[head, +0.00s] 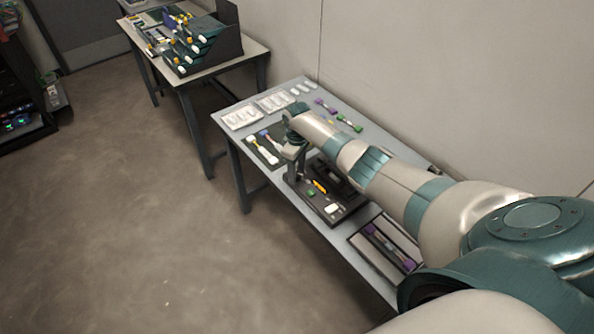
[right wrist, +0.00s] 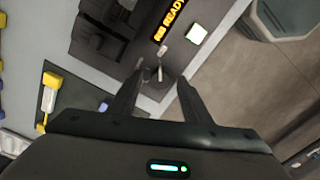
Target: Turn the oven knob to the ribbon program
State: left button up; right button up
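The dark splicing machine (head: 345,197) sits on the bench under my right gripper. In the right wrist view its dark top (right wrist: 145,22) carries a lit yellow display (right wrist: 170,18) reading READY and a pale lit button (right wrist: 197,33). A small knob with a pale pointer (right wrist: 160,73) lies between my right fingertips. My right gripper (head: 290,178) points down at the machine's near left end. In the right wrist view its fingers (right wrist: 160,80) are apart on either side of the knob; contact cannot be told. My left gripper is not in view.
A dark mat (head: 250,152) with yellow- and white-ended pieces lies left of the machine. White trays (head: 241,118) and purple and green pieces (head: 350,123) lie behind. A dark tray (head: 362,246) lies to the right. Another table (head: 183,77) holds a rack.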

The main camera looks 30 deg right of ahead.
dwell(0.3)
notch_tip(320, 180, up, 17)
jog(key=b, duration=0.4)
jog(key=shift+r, duration=0.2)
dwell(0.5)
